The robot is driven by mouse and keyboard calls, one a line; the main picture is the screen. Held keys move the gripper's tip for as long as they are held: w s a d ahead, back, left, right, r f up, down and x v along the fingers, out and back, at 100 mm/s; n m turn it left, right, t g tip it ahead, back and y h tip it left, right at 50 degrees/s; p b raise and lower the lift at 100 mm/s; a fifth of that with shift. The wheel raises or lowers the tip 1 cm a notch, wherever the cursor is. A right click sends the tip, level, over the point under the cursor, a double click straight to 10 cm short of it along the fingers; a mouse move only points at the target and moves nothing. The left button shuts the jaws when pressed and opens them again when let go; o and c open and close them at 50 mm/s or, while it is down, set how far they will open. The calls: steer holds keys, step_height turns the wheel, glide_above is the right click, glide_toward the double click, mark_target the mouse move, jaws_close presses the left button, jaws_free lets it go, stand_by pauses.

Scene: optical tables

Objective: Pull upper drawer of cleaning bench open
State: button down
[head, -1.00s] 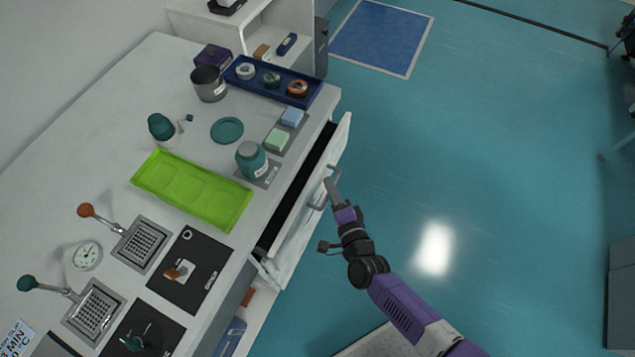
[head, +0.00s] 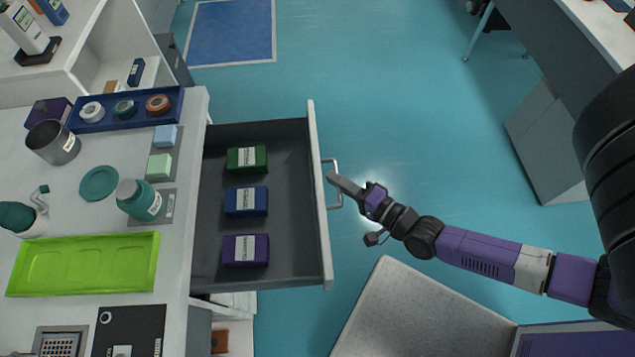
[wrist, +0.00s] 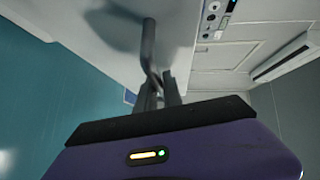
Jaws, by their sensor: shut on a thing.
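The upper drawer (head: 222,275) of the cleaning bench (head: 180,215) stands pulled well out in the head view, its grey inside showing. A green box (head: 246,159), a blue box (head: 245,201) and a purple box (head: 245,250) lie in it. Its white front (head: 318,200) carries a grey bar handle (head: 338,185). My gripper (head: 333,178) is shut on this handle from the right. In the wrist view the fingers (wrist: 158,95) close around the handle bar (wrist: 149,45) by the white drawer front.
On the bench top are a lime tray (head: 85,265), a teal bottle (head: 140,200), a metal cup (head: 53,142) and a blue tray with tape rolls (head: 125,112). The floor (head: 400,110) right of the drawer is clear. Another bench (head: 560,60) stands at the far right.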

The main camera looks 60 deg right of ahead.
steer(key=shift+s+d, duration=0.4)
steer(key=shift+s, duration=0.2)
steer(key=c, duration=1.5)
jaws_free()
steer(key=b+v, duration=0.1)
steer(key=v, duration=0.6)
steer(key=shift+s, duration=0.4)
